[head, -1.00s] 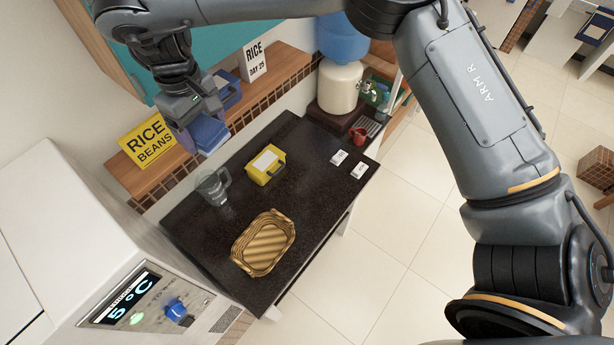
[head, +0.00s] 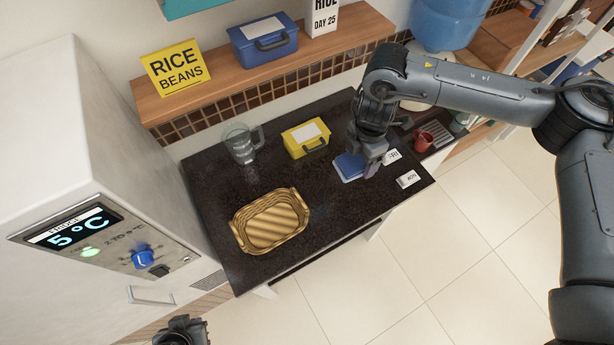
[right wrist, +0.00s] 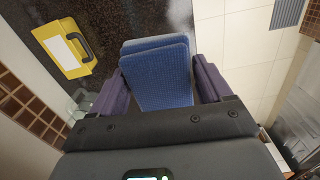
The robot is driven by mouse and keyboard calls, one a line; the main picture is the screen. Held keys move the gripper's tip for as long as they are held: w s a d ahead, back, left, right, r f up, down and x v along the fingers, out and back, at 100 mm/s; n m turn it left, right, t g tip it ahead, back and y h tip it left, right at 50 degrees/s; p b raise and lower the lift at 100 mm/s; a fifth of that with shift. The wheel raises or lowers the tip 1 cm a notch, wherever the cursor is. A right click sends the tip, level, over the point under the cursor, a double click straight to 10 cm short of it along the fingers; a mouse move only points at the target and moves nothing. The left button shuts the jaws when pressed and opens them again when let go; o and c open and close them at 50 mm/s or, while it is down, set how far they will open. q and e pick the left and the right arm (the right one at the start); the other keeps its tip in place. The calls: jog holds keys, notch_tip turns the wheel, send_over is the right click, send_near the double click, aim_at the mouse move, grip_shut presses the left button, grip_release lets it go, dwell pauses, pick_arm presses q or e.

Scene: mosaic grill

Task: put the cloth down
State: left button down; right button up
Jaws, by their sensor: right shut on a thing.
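The blue folded cloth (head: 348,167) is at the right part of the dark counter, just left of the white labels. In the right wrist view the cloth (right wrist: 160,75) sits between the two purple fingers. My right gripper (head: 371,163) is shut on it, pointing down at the counter. I cannot tell whether the cloth touches the surface. A dark part of my left arm's end (head: 182,331) shows at the bottom edge of the head view; its fingers are not clear.
A yellow box (head: 306,139) stands left of the cloth, with a glass jug (head: 240,145) and a wicker basket (head: 245,238) farther left. White labels (head: 408,179) and a red mug (head: 423,141) are at the right. The wooden shelf (head: 215,92) holds a blue box (head: 263,43). The counter's front middle is clear.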

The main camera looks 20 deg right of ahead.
jog(key=s+d+f+b, duration=0.3)
jog(key=s+f, duration=0.2)
jog(key=f, duration=0.3)
jog(key=s+d+f+b, duration=0.3)
jog(key=s+d+f, duration=0.1)
jog(key=f, duration=0.4)
send_over(357, 193)
jog(key=shift+n, duration=0.4)
notch_tip(357, 193, down, 7)
jog(key=shift+a+r, duration=0.15)
jog(key=shift+r, duration=0.05)
jog(key=shift+f, duration=1.95)
jog(key=shift+f, duration=0.1)
jog(key=shift+f, duration=0.1)
jog(key=o, duration=0.9)
jog(key=shift+o, duration=0.2)
